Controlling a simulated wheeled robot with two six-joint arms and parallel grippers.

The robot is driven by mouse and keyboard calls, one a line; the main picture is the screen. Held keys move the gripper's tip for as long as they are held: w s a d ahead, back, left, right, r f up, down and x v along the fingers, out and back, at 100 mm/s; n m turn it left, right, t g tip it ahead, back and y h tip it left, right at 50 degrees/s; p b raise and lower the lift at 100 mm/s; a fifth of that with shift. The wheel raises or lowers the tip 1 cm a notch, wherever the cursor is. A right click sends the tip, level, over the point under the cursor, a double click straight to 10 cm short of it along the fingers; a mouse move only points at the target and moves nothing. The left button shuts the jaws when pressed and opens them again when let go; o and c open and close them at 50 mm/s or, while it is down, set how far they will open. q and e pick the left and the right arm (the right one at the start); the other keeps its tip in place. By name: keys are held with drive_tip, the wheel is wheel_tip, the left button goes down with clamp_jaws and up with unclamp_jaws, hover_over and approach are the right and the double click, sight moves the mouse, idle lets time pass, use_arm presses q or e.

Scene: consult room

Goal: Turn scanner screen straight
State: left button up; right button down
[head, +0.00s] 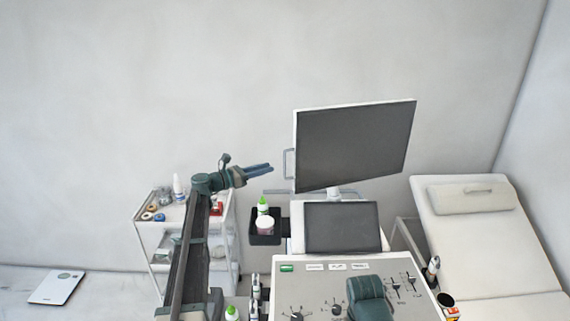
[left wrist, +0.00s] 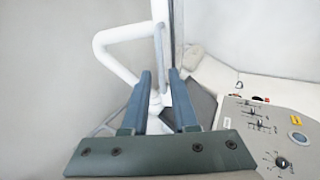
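The scanner screen (head: 355,142) is a large dark panel with a white rim on a short white post (head: 341,192). It looks turned, with its left edge nearer to me than its right. A pale handle (head: 289,163) sticks out from its left edge; the white handle also shows in the left wrist view (left wrist: 115,62). My left gripper (head: 270,168) is just left of the handle, pointing at it. In the left wrist view its blue fingers (left wrist: 160,74) are apart; I cannot tell whether they touch the handle. My right gripper's fingers do not show.
Below the screen are a smaller tilted display (head: 342,227) and a control panel (head: 322,283). A black holder (head: 265,238) with bottles sits at left. A white trolley (head: 148,222) stands further left, an exam couch (head: 490,240) at right. The wall above is clear.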

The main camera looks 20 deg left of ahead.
use_arm(q)
hover_over(284, 176)
drive_tip(key=shift+w, duration=0.3)
clamp_jaws()
idle(1.5)
